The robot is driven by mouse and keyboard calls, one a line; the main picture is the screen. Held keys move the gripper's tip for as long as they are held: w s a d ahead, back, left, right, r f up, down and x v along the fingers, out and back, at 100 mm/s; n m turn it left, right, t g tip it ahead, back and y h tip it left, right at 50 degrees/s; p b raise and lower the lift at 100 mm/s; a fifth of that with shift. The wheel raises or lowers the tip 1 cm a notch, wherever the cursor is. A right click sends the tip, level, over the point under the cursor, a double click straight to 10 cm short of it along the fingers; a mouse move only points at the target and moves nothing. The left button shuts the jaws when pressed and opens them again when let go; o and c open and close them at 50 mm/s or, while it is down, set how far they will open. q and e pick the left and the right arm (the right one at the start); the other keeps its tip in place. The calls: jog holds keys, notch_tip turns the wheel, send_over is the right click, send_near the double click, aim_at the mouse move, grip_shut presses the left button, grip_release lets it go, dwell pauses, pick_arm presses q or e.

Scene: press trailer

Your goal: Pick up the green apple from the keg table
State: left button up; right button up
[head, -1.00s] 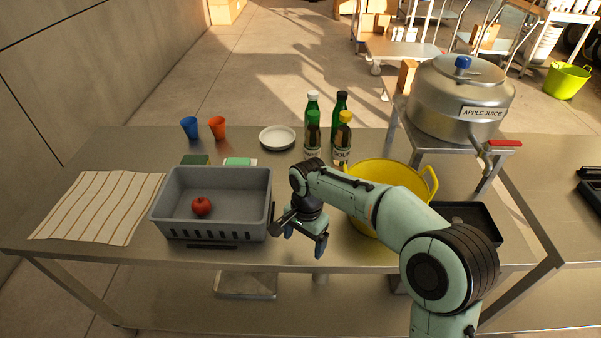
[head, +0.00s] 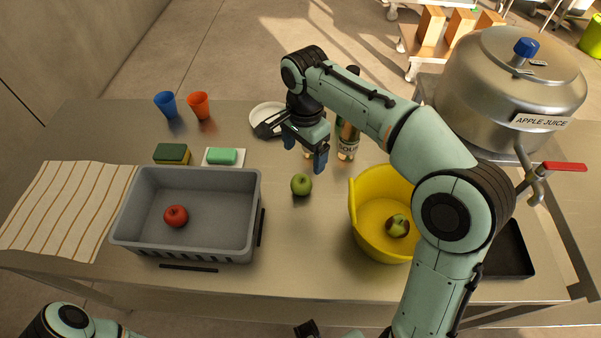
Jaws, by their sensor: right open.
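The green apple (head: 301,184) sits on the steel table (head: 300,255), between the grey crate and the yellow tub. My right gripper (head: 304,152) is open and empty. Its fingers point down above and just behind the apple in the head view, apart from it. The large metal keg (head: 510,90) labelled "APPLE JUICE" stands on a stand at the right. Of my left arm, only a part shows at the bottom left edge; its gripper is not clearly seen.
The grey crate (head: 185,242) holds a red apple (head: 176,216). The yellow tub (head: 372,240) holds a green-brown fruit (head: 397,225). Cups, sponge and soap stand behind the crate.

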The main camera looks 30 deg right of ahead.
aim_at(301, 180)
jog(key=f, duration=0.3)
jog(key=f+b, duration=0.1)
jog(key=f, duration=0.3)
jog(key=shift+s+a+f, duration=0.1)
jog(key=shift+s, duration=0.1)
jog(key=shift+w+a+f+b, duration=0.1)
jog(key=shift+w+f+b, duration=0.1)
jog(key=shift+f, duration=1.3)
jog(key=shift+w+f+b, duration=0.2)
jog(key=shift+f, duration=1.25)
pick_arm(q)
jog(key=shift+s+a+f, duration=0.1)
jog(key=shift+s+f, duration=0.2)
jog(key=shift+f, duration=0.25)
jog(key=shift+s+f, duration=0.25)
jog(key=shift+f, duration=0.25)
pick_arm(e)
jog(key=c, duration=1.2)
